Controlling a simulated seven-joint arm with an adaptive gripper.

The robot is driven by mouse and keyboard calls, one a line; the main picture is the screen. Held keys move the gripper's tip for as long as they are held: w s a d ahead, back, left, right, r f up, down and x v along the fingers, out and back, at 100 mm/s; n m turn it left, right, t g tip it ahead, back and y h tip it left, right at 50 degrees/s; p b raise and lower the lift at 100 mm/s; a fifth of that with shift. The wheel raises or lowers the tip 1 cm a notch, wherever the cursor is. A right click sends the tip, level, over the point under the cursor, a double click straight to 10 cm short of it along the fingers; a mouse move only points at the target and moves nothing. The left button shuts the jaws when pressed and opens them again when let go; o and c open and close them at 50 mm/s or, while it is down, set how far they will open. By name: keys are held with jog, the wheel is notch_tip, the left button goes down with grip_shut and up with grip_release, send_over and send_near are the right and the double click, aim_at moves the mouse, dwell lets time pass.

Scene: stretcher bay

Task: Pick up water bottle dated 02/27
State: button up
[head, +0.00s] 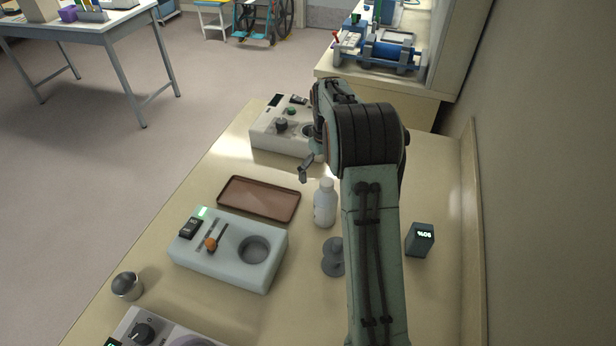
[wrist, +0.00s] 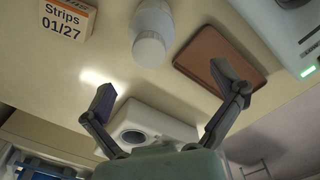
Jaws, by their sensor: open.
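A white bottle (head: 325,205) with a white cap stands upright on the table, just left of my forearm in the head view. In the wrist view the bottle (wrist: 151,35) is at the top, beyond my fingertips. No date is readable on it. My gripper (wrist: 164,88) is open and empty, its two fingers spread wide and apart from the bottle. In the head view my gripper (head: 304,172) is partly hidden by my wrist, above the table and beyond the bottle. A box (wrist: 66,19) reading "Strips 01/27" shows in the wrist view.
A brown tray (head: 259,198) lies left of the bottle. A white device (head: 228,250) with a round well stands nearer, another device (head: 283,128) beyond. A grey spool-like piece (head: 333,257) sits close to the bottle.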

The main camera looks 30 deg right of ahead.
aim_at(326, 197)
jog(key=f, duration=0.6)
jog(key=s+d+f, duration=0.1)
jog(key=f, duration=0.1)
jog(key=shift+f, duration=0.4)
jog(key=c, duration=1.3)
